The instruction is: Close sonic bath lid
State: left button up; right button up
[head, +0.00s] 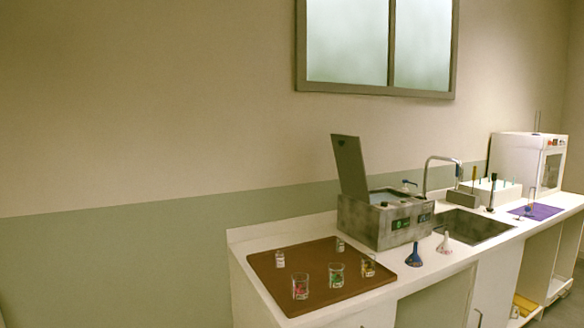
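The sonic bath (372,222) is a grey metal box on the white counter, left of the sink, in the head view. Its lid (350,166) stands open, nearly upright and tilted slightly back, along the left side of the box. A light bluish interior shows in the open top. Neither of my grippers is in view, and nothing touches the lid.
A brown tray (300,259) with several small glasses and bottles lies left of the bath. A blue flask (414,257) and a white flask (445,244) stand before the bath. A sink (468,226) with a faucet (441,160) is to the right. A white cabinet (526,160) stands farther back.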

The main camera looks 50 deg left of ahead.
aim_at(349, 159)
jog(key=u, duration=1.2)
jog(key=i+j, duration=0.15)
jog(key=i, duration=0.3)
jog(key=u, duration=0.05)
